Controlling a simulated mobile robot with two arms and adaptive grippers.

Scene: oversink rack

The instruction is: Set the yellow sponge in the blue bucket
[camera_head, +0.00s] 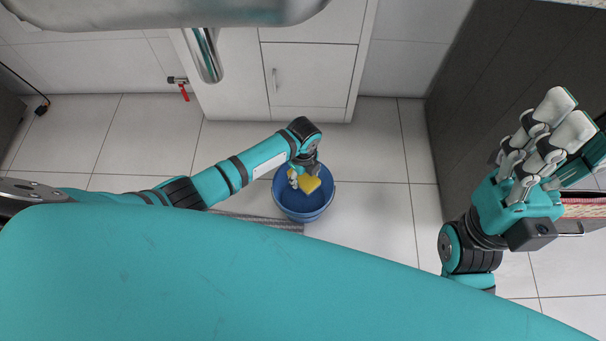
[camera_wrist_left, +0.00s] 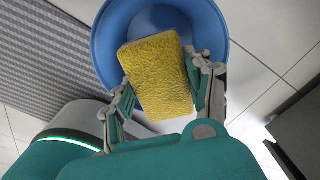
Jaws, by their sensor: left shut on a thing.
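The yellow sponge (camera_head: 310,185) is in my left gripper (camera_head: 303,177), which is shut on it. In the left wrist view the sponge (camera_wrist_left: 157,72) is a rough-surfaced block between the two fingers. The blue bucket (camera_head: 305,214) stands on the floor, and the sponge lies within its outline in the head view. The bucket's rim (camera_wrist_left: 101,48) curves around the sponge's far part in the left wrist view. I cannot tell how high the sponge is above the bucket's bottom. My right gripper (camera_head: 566,114) is raised at the right, away from the bucket; its opening is unclear.
A white cabinet (camera_head: 312,75) stands behind the bucket. A grey ribbed mat (camera_wrist_left: 60,60) lies beside the bucket. A metal faucet (camera_head: 207,55) and a red-handled valve (camera_head: 184,92) are at the upper left. Tiled floor is clear to the bucket's right. A dark cabinet (camera_head: 500,70) stands at the right.

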